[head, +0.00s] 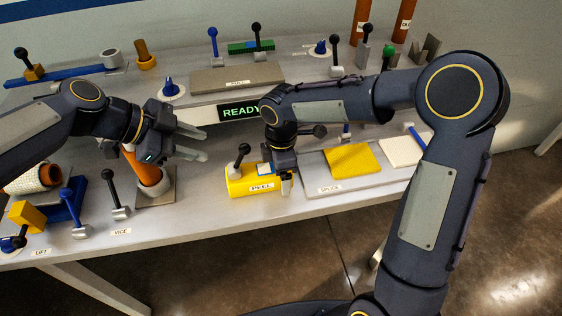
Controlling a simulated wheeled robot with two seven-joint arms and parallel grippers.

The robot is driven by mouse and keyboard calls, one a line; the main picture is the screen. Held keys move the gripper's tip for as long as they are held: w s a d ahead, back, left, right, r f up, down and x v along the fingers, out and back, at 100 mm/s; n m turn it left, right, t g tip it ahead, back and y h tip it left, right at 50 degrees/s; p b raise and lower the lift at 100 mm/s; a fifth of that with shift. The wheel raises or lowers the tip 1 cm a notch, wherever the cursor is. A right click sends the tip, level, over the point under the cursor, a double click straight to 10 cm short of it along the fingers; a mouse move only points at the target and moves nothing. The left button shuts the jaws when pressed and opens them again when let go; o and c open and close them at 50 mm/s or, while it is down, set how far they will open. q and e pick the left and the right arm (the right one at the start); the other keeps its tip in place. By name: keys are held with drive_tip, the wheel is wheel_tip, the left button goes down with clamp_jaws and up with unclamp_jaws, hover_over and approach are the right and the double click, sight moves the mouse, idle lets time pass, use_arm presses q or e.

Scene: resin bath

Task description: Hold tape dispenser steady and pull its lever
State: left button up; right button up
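The yellow tape dispenser (236,184), labelled PEEL, sits on the front part of the grey bench. A lever with a black knob (244,148) rises from its left part, and a blue and white patch (265,169) shows on its top. My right gripper (286,187) points down at the dispenser's right end and partly hides it. I cannot tell if it touches or grips. My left gripper (205,146) is open and empty, its fingers pointing right, above and left of the dispenser and apart from the lever.
A READY display (239,112) stands behind the dispenser. An orange cylinder (142,166) and the VICE lever (116,195) are left, near my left arm. A SPLICE plate (318,183) with a yellow sheet (351,161) lies right. The bench's front edge is close below the dispenser.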

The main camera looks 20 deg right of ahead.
drive_tip(key=shift+f, duration=0.1)
drive_tip(key=c, duration=1.3)
